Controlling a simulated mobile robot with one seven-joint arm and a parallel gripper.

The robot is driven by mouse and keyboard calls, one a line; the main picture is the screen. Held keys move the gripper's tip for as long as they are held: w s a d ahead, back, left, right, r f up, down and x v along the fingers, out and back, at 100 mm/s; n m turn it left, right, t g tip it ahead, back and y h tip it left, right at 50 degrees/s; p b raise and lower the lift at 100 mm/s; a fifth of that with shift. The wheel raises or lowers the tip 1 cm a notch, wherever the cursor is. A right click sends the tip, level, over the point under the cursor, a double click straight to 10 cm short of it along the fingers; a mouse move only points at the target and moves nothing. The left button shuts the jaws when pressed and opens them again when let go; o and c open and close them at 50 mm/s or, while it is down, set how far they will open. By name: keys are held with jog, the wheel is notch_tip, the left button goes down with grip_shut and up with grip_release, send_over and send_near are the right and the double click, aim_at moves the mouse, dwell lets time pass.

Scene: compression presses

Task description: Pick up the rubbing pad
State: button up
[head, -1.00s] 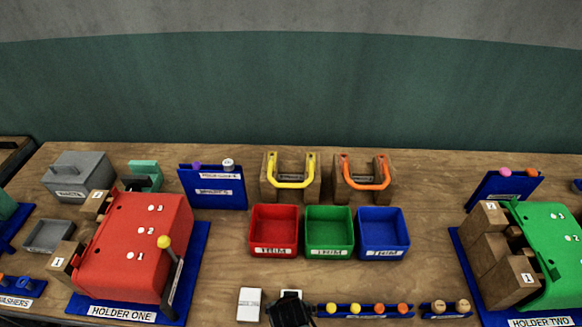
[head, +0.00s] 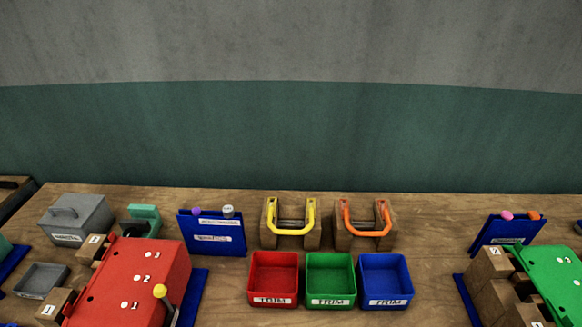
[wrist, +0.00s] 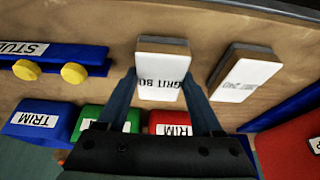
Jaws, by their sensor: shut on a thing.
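The rubbing pad (wrist: 160,80) is a block with a white top and a darker side, printed "GRIT 80" or similar, in the wrist view. My gripper (wrist: 159,88) has one finger on each side of it and is shut on it. I cannot tell whether the pad still touches the table. A second, similar pad (wrist: 248,76) with a small printed label lies apart, to the right. Neither pad nor my gripper shows in the head view.
Red (head: 274,278), green (head: 331,279) and blue (head: 385,280) TRIM bins stand in a row. Yellow (head: 291,222) and orange (head: 365,222) handled blocks stand behind. A red holder (head: 140,285) is at left, a green holder (head: 555,275) at right. A blue rack (wrist: 60,60) lies near the pads.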

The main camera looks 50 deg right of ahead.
notch_tip(320, 180, up, 9)
jog(key=shift+r+b, duration=0.2)
jog(key=shift+b, duration=0.2)
